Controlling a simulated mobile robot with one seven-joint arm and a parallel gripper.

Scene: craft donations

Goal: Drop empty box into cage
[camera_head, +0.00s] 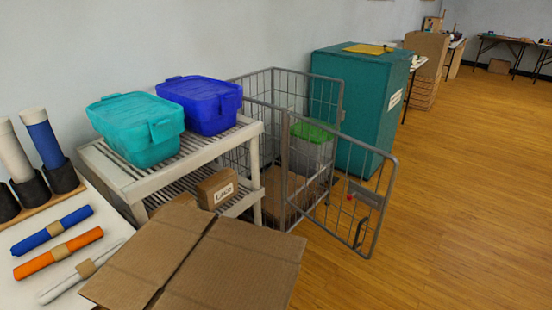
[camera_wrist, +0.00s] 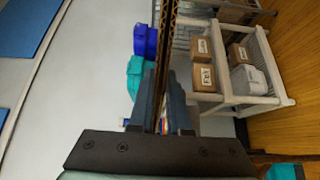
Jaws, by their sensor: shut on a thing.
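The empty cardboard box (camera_head: 235,265) fills the lower middle of the head view, with its flaps toward me. In the wrist view the cardboard (camera_wrist: 165,50) shows edge-on as a thin brown strip between my fingers. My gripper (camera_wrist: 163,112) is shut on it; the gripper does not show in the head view. The grey wire cage (camera_head: 272,75) stands beyond the box, to the right of the shelf. Its door (camera_head: 392,195) is swung open toward the right.
A white slatted shelf (camera_head: 112,165) carries a teal tub (camera_head: 136,130) and a blue tub (camera_head: 205,105), with a labelled carton (camera_head: 217,190) below. A table with rolls (camera_head: 58,250) is at left. A teal cabinet (camera_head: 345,80) stands behind the cage. The wood floor at right is clear.

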